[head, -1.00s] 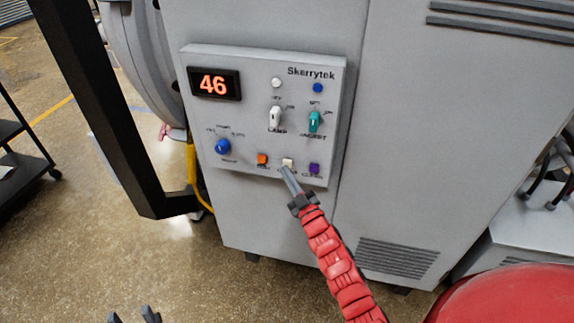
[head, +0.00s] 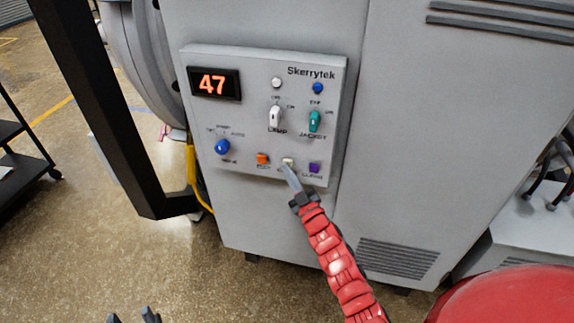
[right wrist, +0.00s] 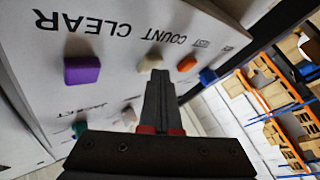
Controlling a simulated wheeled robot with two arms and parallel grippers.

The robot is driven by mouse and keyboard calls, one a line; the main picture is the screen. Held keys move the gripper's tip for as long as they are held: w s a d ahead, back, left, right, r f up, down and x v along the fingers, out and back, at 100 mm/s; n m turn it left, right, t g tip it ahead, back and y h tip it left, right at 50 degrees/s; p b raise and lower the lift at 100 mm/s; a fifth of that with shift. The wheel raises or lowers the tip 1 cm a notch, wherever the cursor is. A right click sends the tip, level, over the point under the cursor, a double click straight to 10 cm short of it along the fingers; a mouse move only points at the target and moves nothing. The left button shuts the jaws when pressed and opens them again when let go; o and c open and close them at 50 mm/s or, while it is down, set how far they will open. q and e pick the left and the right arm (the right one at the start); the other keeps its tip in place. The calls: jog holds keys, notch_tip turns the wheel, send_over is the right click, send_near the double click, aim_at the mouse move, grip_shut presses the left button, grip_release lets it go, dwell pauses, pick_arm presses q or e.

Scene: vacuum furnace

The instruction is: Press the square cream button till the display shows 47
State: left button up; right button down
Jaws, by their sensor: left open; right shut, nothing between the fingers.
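The display (head: 213,83) on the grey control panel shows 47 in orange-red digits. The square cream button (head: 288,162) is in the panel's bottom row, between the orange button (head: 263,159) and the purple button (head: 314,168). In the right wrist view the cream button (right wrist: 150,63) sits under the word COUNT. My right gripper (head: 289,172) is shut and empty, its tips at the cream button's lower edge; I cannot tell whether they touch. My left gripper (head: 134,316) is open at the bottom edge of the head view, well away from the panel.
A blue knob (head: 222,147), a white LAMP switch (head: 275,117) and a teal JACKET switch (head: 314,121) are on the same panel. A black post (head: 100,110) stands left of it.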

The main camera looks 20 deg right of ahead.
jog(key=shift+s+a, duration=0.45)
jog(key=shift+s, duration=0.25)
jog(key=shift+s+a, duration=0.1)
jog(key=shift+s+a+b, duration=0.45)
jog(key=shift+s+a, duration=0.25)
jog(key=shift+s, duration=0.3)
jog(key=shift+s+a+b, duration=0.4)
jog(key=shift+s+a, duration=0.25)
jog(key=shift+s, duration=0.35)
